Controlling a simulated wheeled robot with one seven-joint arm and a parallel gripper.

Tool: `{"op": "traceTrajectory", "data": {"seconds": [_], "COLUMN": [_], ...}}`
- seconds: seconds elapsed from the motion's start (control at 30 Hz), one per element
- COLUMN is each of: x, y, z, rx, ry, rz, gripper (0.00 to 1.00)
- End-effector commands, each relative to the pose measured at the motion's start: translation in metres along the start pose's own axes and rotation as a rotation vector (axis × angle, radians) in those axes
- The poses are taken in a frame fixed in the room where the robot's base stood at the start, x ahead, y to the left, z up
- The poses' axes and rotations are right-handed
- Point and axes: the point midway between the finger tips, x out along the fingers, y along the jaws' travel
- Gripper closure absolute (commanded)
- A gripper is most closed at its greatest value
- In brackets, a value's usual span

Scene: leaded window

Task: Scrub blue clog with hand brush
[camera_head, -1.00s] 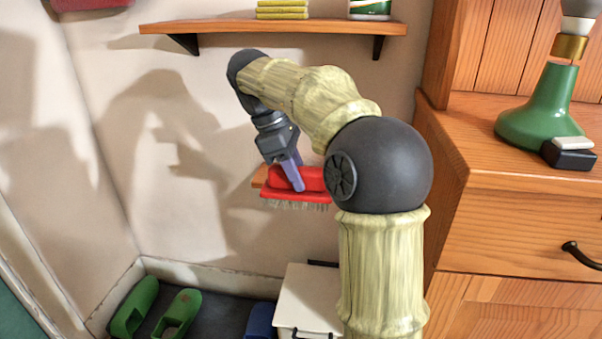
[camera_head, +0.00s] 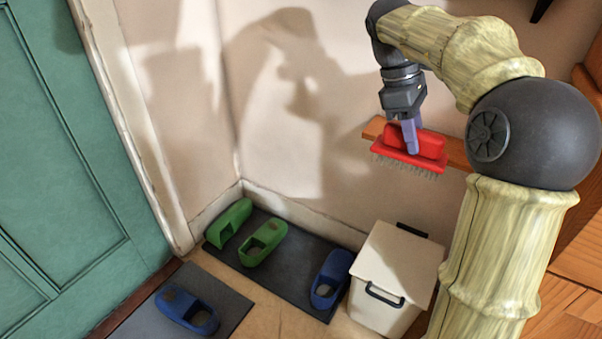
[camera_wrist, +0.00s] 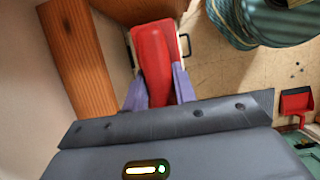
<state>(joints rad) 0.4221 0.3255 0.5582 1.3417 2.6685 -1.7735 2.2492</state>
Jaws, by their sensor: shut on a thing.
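My gripper (camera_head: 408,133) is shut on the red hand brush (camera_head: 426,145), with the bristles facing down. In the wrist view the red brush (camera_wrist: 155,60) sits between the two purple fingers (camera_wrist: 158,95). The brush is held up near a wooden wall shelf. One blue clog (camera_head: 187,311) lies on a grey mat near the green door. Another blue clog (camera_head: 330,280) stands on the dark mat beside the white bin. Both clogs are on the floor, well below and left of the brush. The wrist view shows no clog.
Two green clogs (camera_head: 262,242) stand on the dark mat (camera_head: 290,273) by the wall. A white lidded bin (camera_head: 393,262) stands right of it. The wooden shelf (camera_head: 372,130) is close behind the brush. A red dustpan (camera_wrist: 296,103) shows in the wrist view.

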Motion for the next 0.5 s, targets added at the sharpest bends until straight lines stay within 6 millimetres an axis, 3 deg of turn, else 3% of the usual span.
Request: {"op": "traceTrajectory", "data": {"seconds": [0.17,0.3,0.5], "x": [0.015,0.041,0.083], "y": [0.021,0.036,0.042], "z": [-0.013,-0.030,-0.052], "rx": [0.010,0.019,0.023], "ry": [-0.004,-0.005,-0.006], "rz": [-0.014,-0.017,-0.019], "gripper": [0.91,0.91,0.91]}}
